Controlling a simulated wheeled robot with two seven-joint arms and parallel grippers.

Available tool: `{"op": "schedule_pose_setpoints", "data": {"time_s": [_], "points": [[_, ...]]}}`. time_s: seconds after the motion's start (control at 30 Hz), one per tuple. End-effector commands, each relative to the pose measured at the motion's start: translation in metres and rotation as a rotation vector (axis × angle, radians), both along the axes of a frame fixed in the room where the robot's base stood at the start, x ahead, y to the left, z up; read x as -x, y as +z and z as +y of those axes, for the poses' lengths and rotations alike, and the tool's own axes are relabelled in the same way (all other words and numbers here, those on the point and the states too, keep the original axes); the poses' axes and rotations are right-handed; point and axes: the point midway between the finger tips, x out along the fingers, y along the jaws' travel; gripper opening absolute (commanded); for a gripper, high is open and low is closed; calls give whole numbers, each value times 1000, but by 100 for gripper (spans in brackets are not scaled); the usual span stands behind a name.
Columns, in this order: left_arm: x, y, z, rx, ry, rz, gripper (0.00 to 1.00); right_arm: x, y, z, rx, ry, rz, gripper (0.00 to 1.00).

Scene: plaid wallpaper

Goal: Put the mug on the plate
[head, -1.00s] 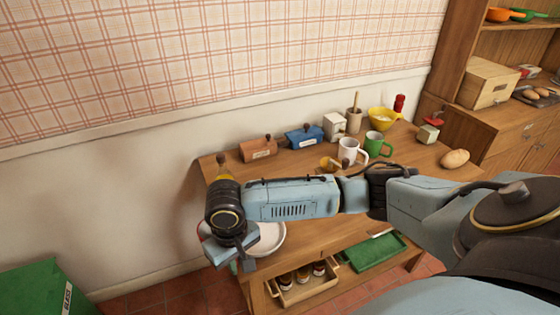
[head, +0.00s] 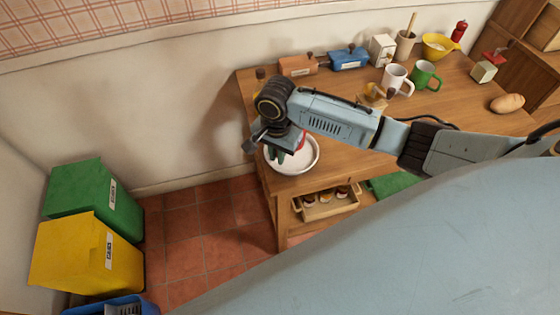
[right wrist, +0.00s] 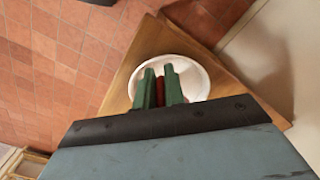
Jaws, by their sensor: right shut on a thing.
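The white round plate (head: 310,163) lies near the left front corner of the wooden table; it also shows in the right wrist view (right wrist: 198,82). My right gripper (head: 283,156) is over the plate, pointing down. Its green fingers (right wrist: 160,88) are shut on a red thing (right wrist: 160,92), mostly hidden by the fingers, so its shape is unclear. A little red (head: 301,142) also shows beside the gripper in the head view. I cannot tell whether the red thing touches the plate. A white mug (head: 397,78) and a green mug (head: 426,75) stand farther right. My left gripper is not in view.
An orange box (head: 297,66), a blue box (head: 348,59) and a yellow bowl (head: 437,46) stand along the back. A loaf (head: 507,104) lies at right. Green (head: 80,187) and yellow bins (head: 75,252) stand left.

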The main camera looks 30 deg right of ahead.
Motion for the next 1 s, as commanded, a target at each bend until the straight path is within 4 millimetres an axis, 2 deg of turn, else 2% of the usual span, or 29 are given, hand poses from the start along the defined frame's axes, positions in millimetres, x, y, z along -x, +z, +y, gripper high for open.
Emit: {"op": "schedule_pose_setpoints", "data": {"time_s": [0.23, 0.4, 0.87, 0.9, 1.0], "points": [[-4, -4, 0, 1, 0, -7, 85, 0, -22, 0, 1, 2, -1, 0], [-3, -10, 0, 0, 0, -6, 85, 0, -46, 0, 0, 3, -1, 0], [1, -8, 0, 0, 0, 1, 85, 0, -53, 0, -2, 3, -3, 0], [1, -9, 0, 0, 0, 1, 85, 0, -53, 0, -1, 4, -2, 16], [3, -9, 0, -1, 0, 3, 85, 0, -53, 0, 0, 4, 0, 29]]}}
